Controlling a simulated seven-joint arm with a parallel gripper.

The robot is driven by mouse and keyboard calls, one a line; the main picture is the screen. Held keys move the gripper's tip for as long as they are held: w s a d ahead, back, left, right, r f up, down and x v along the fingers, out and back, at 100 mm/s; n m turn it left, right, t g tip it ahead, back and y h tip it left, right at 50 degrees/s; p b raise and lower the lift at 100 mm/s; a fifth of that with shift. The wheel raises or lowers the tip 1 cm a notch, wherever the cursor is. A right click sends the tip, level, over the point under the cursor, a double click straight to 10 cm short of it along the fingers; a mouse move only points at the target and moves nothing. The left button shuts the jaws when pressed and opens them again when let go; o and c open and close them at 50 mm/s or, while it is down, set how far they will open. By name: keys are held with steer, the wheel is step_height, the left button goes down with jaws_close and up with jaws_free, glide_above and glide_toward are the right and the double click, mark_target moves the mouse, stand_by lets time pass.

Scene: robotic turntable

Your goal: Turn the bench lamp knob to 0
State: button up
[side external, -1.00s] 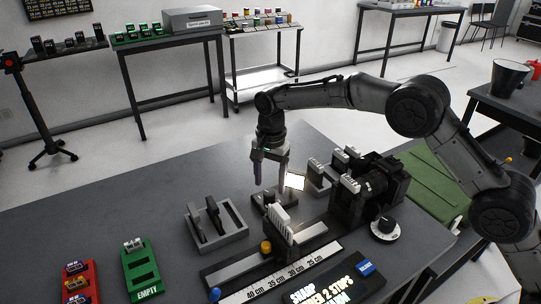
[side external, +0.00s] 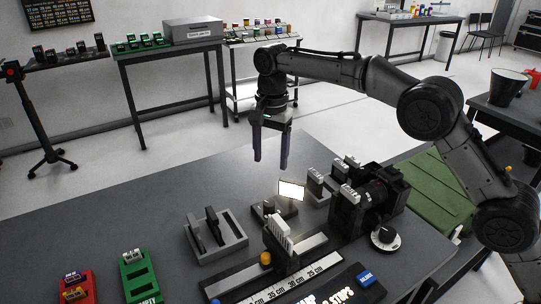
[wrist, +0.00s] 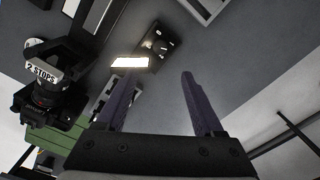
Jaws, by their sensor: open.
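The bench lamp has a small glowing white panel (side external: 290,190), which also shows in the wrist view (wrist: 130,62). Beside it is a dark base (side external: 262,211) carrying a round dark knob with pale marks (wrist: 163,46); its setting is too small to read. My gripper (side external: 271,164) points down, open and empty, well above the bench and the lamp. In the wrist view, its two purple fingers (wrist: 157,80) are spread with only grey bench between them. The knob lies beyond the fingertips, apart from them.
A grey slotted holder (side external: 218,240), a ruled rail (side external: 285,280) and a green tray (side external: 140,275) are also on the bench. The bench's back left is clear.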

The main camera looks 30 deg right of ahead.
mark_target(269, 203)
steer(key=f+m, duration=0.1)
steer(key=f, duration=0.3)
steer(key=f+m, duration=0.1)
steer(key=f, duration=0.4)
steer(key=f+m, duration=0.1)
steer(key=f, duration=0.4)
steer(key=shift+w+a+m, duration=0.1)
steer(key=shift+a+m, duration=0.1)
steer(key=shift+m, duration=0.1)
steer(key=shift+r, duration=0.1)
steer(key=shift+c, duration=0.2)
jaws_close()
